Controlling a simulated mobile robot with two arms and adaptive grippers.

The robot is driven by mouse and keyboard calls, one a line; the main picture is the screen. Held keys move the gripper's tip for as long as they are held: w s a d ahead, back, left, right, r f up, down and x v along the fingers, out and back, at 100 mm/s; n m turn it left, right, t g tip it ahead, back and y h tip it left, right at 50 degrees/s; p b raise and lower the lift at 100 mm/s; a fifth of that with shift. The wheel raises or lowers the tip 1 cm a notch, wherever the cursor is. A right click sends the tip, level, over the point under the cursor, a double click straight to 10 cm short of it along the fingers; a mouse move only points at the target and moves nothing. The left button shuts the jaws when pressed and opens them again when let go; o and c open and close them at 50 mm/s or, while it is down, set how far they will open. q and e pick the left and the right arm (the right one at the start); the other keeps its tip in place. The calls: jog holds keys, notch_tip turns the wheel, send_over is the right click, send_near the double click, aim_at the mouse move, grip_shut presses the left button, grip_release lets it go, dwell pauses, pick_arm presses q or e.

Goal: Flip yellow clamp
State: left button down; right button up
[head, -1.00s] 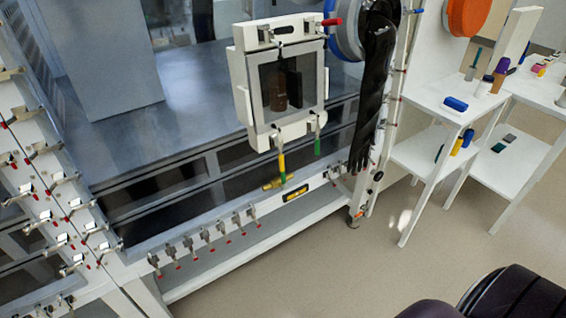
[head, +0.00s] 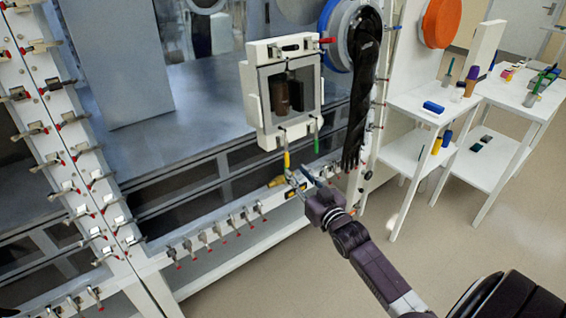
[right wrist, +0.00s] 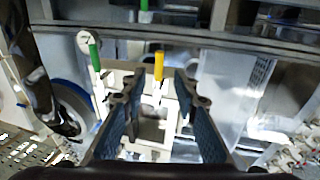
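The yellow clamp (head: 287,160) hangs handle-down at the lower edge of the white-framed glovebox door (head: 249,95). In the right wrist view its yellow handle (right wrist: 158,65) shows between the fingers, with no visible contact. My right gripper (head: 303,180) is just below and to the right of the handle in the head view. In the right wrist view the gripper (right wrist: 154,92) is open and empty, its fingers spread either side of the clamp's line. My left gripper is in neither view.
A green-handled clamp (head: 317,144) hangs close to the right of the yellow one. A black glove (head: 362,90) hangs beside the door. A yellow level-like object (head: 277,181) lies on the rail below. White shelves (head: 408,102) stand to the right.

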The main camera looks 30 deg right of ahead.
aim_at(288, 160)
jog(key=w, duration=0.4)
jog(key=w+d, duration=0.1)
jog(key=w, duration=0.1)
jog(key=shift+w+r, duration=0.1)
jog(key=shift+r, duration=0.2)
jog(key=shift+w+d, duration=0.1)
jog(key=shift+w, duration=0.8)
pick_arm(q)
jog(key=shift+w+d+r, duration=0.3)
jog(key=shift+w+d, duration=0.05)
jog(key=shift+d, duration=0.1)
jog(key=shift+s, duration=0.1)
pick_arm(e)
grip_shut()
